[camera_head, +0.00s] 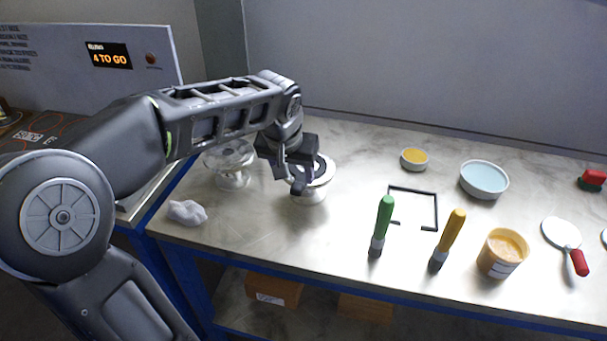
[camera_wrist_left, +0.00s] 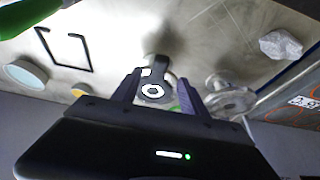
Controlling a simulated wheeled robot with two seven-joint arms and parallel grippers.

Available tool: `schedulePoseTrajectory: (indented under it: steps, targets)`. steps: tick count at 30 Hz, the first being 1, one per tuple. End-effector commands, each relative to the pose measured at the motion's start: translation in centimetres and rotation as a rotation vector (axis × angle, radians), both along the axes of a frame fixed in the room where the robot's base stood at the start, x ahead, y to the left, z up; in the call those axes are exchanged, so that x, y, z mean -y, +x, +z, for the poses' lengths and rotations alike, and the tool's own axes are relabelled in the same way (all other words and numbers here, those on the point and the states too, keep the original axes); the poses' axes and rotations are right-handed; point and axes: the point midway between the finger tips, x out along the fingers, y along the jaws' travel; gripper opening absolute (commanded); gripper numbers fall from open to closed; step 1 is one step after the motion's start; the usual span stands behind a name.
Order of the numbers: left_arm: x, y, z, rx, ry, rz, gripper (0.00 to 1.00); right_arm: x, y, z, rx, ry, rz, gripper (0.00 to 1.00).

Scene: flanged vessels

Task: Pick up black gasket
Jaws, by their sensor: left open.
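The black gasket (camera_wrist_left: 167,91) shows in the left wrist view as a dark ring around a pale centre, between the two fingers. In the head view the dark ring (camera_head: 321,168) lies on the white top flange of a vessel (camera_head: 310,195), partly hidden by my left gripper. My left gripper (camera_head: 299,186) is open and reaches down over the left side of that flange. Its fingers stand either side of the gasket in the wrist view; I cannot tell whether they touch it. My right gripper is not in view.
A second flanged vessel (camera_head: 232,165) stands left of the gripper, with a crumpled white cloth (camera_head: 187,212) near the front left edge. Right of it are a thin black frame (camera_head: 437,210), green (camera_head: 384,220) and yellow-handled tools (camera_head: 450,235), a tub (camera_head: 502,253) and bowls (camera_head: 484,180).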

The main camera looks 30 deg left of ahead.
Motion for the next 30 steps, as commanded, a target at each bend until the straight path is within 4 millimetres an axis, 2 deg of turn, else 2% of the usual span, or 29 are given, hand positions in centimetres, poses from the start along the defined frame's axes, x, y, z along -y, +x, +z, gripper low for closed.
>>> schedulePoseTrajectory:
  steps: [9,18,21,30]
  targets:
    - [0.0,0.1,-0.4,-0.001,0.000,0.000,0.51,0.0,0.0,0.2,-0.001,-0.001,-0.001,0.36]
    - [-0.4,1.3,-4.3,-0.003,-0.002,0.000,0.51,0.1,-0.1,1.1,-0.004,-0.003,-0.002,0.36]
    - [-0.5,1.5,-4.9,0.000,-0.002,-0.001,0.51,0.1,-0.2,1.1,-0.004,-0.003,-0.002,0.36]
    - [-0.5,1.5,-4.9,0.001,-0.001,0.000,0.51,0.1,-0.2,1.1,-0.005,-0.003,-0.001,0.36]
